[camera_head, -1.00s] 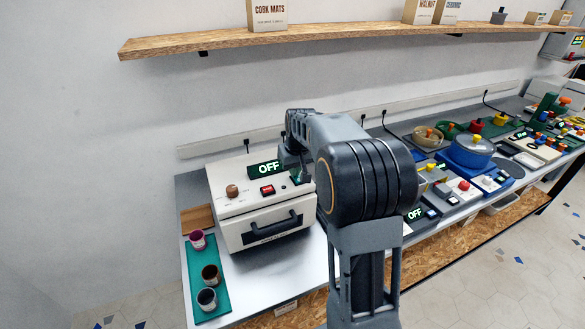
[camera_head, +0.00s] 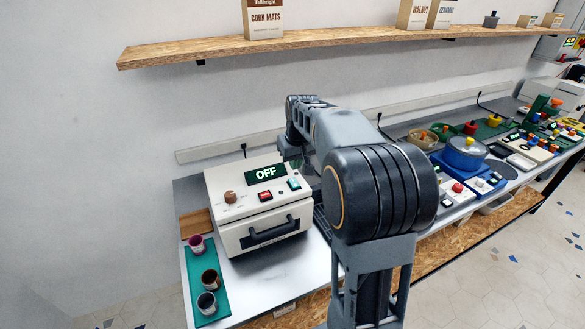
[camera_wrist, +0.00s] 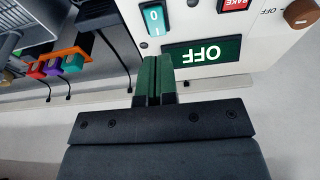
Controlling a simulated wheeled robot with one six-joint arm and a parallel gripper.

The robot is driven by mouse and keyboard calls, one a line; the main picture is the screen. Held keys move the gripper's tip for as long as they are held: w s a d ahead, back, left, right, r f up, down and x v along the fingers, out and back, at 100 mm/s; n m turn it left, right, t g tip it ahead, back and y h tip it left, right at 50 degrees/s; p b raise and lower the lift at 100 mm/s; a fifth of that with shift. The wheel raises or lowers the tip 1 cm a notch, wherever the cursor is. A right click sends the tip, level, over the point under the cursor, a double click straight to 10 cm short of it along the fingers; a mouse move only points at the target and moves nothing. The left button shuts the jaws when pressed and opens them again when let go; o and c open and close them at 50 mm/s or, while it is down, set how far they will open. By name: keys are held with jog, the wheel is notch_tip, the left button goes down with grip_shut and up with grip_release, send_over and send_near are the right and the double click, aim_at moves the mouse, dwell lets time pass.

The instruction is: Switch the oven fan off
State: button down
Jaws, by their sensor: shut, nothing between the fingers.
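The white oven (camera_head: 240,232) stands on the bench at the left, with a dark handle on its front. I cannot tell which end is pressed. My gripper (camera_wrist: 157,60) is shut and empty, its green tips beside the display and apart from the switch in the picture. In the head view its fingers are hidden.
A red BAKE button (camera_head: 265,196) and a brown knob (camera_head: 230,197) share the panel. Several cups stand on a teal mat (camera_head: 222,293) left of the oven. Other devices crowd the bench at right, and a wooden shelf (camera_head: 350,42) runs above.

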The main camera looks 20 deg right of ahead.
jog(key=s+v, duration=0.1)
jog(key=v, duration=0.6)
jog(key=shift+s+b, duration=0.4)
jog(key=shift+f, duration=0.1)
jog(key=s+a+f+t, duration=0.1)
jog(key=s+a+f, duration=0.4)
jog(key=s, duration=0.4)
jog(key=s+a+f, duration=0.4)
jog(key=s+f, duration=0.1)
jog(key=s, duration=0.3)
jog(key=shift+s+a+t, duration=0.35)
jog(key=shift+t, duration=0.05)
